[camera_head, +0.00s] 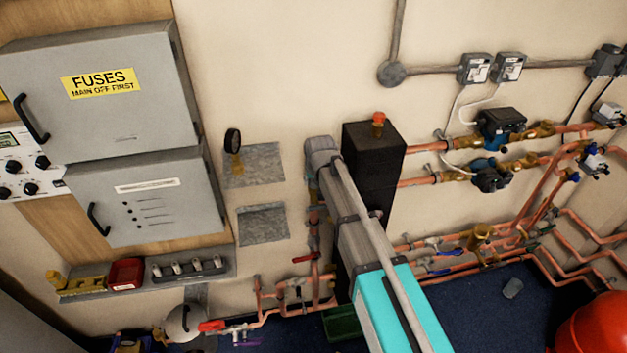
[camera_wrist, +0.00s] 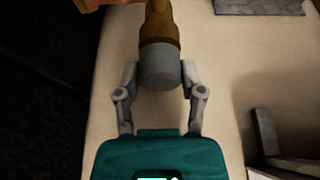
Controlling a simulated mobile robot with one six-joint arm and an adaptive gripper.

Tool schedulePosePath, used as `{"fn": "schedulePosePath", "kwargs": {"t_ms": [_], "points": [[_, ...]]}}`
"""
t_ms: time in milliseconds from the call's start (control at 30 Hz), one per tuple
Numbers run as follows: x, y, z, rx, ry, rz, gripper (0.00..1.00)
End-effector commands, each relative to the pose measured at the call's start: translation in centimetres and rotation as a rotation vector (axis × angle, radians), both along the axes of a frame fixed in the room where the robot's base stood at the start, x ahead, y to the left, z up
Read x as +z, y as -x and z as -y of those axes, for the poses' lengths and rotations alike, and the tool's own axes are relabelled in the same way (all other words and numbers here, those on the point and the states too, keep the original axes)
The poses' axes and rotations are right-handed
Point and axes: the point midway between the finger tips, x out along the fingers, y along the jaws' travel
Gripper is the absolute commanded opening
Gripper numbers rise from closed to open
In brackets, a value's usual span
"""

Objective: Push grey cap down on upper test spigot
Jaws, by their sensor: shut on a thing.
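In the wrist view, the grey cap (camera_wrist: 159,69) sits between the two fingers of my gripper (camera_wrist: 160,77), which is shut on its sides. The brass upper test spigot (camera_wrist: 160,27) lies directly beyond the cap and in line with it. The cap meets the spigot's end with no visible gap, but I cannot tell how far it is seated. An orange-copper part shows at the spigot's far end. In the head view my arm hides the gripper, the cap and this spigot.
A black box column (camera_head: 372,165) with an orange-topped brass fitting (camera_head: 378,122) stands beside my arm. Copper pipes (camera_head: 500,258) with valves run at right. A gauge (camera_head: 232,145) and grey wall plates (camera_head: 262,225) are at left. A small grey piece (camera_head: 512,288) lies on the blue floor.

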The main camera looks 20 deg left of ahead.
Motion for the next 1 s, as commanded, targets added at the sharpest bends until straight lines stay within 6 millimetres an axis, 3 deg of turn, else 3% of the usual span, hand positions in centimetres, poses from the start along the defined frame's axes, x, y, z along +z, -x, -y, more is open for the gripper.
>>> {"fn": "schedulePosePath", "kwargs": {"t_ms": [233, 267, 467, 1000], "points": [[-0.32, -0.01, 0.01, 0.0, 0.0, 0.0, 0.27], [-0.28, -0.01, 0.02, 0.0, 0.0, 0.0, 0.55], [-0.25, -0.02, 0.02, 0.0, 0.0, 0.0, 0.92], [-0.01, -0.01, 0.02, 0.0, 0.0, 0.0, 0.92]]}}
